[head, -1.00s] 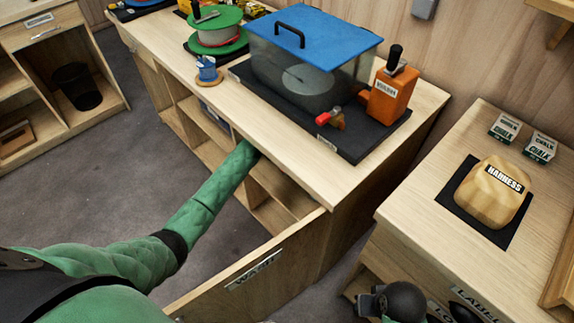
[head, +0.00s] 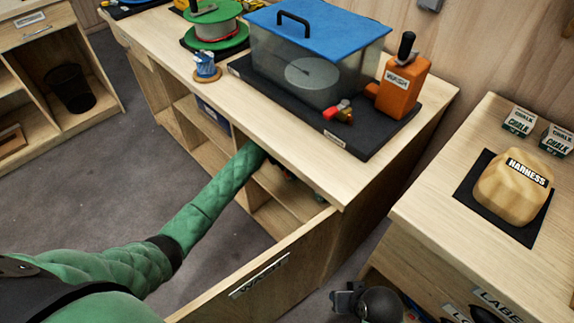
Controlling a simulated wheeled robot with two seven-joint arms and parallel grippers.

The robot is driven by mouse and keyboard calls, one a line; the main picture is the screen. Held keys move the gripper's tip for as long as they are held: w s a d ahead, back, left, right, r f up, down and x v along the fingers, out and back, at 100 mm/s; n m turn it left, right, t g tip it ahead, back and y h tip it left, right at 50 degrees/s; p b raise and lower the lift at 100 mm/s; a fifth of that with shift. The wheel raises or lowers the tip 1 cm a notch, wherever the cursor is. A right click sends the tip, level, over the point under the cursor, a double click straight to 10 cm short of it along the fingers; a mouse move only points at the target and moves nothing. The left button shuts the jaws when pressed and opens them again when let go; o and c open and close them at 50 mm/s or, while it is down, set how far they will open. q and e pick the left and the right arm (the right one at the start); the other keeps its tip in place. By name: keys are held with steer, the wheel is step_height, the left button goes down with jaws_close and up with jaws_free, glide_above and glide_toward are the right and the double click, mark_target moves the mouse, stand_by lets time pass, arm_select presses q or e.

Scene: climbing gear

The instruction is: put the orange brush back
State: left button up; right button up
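I cannot make out an orange brush. My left arm reaches under the worktop into the open cupboard (head: 283,204); a dark part at its end shows there, probably my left gripper (head: 284,170), with its fingers hidden. I cannot see whether it holds anything. A small green thing (head: 319,198) is beside it, too small to identify. The cupboard door (head: 225,298), with a label that seems to read WASH, stands open toward me. My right gripper (head: 347,300) is low at the bottom edge, beside the right-hand cabinet; its finger opening is unclear.
A green spool (head: 217,30) stands farther left. A HARNESS block (head: 513,187) sits on the right-hand cabinet.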

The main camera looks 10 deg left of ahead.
steer(key=shift+r, duration=0.1)
arm_select(q)
steer(key=o, duration=0.6)
steer(key=shift+f, duration=0.1)
arm_select(e)
steer(key=shift+d, duration=0.1)
arm_select(q)
steer(key=shift+a+r, duration=0.15)
steer(key=shift+r, duration=0.35)
steer(key=v, duration=0.4)
steer(key=shift+s+r, duration=0.1)
steer(key=shift+r, duration=0.1)
steer(key=s+a, duration=0.2)
steer(key=a, duration=0.1)
steer(key=s+a, duration=0.2)
steer(key=a, duration=0.1)
steer(key=s+a+b, duration=0.1)
steer(key=s+a, duration=0.1)
steer(key=a, duration=0.1)
steer(key=shift+f, duration=0.15)
steer(key=shift+s+a, duration=0.3)
steer(key=shift+a, duration=0.15)
arm_select(e)
steer(key=shift+w+a+f+y, duration=0.25)
steer(key=shift+a+f+y, duration=0.05)
steer(key=shift+a+f, duration=0.65)
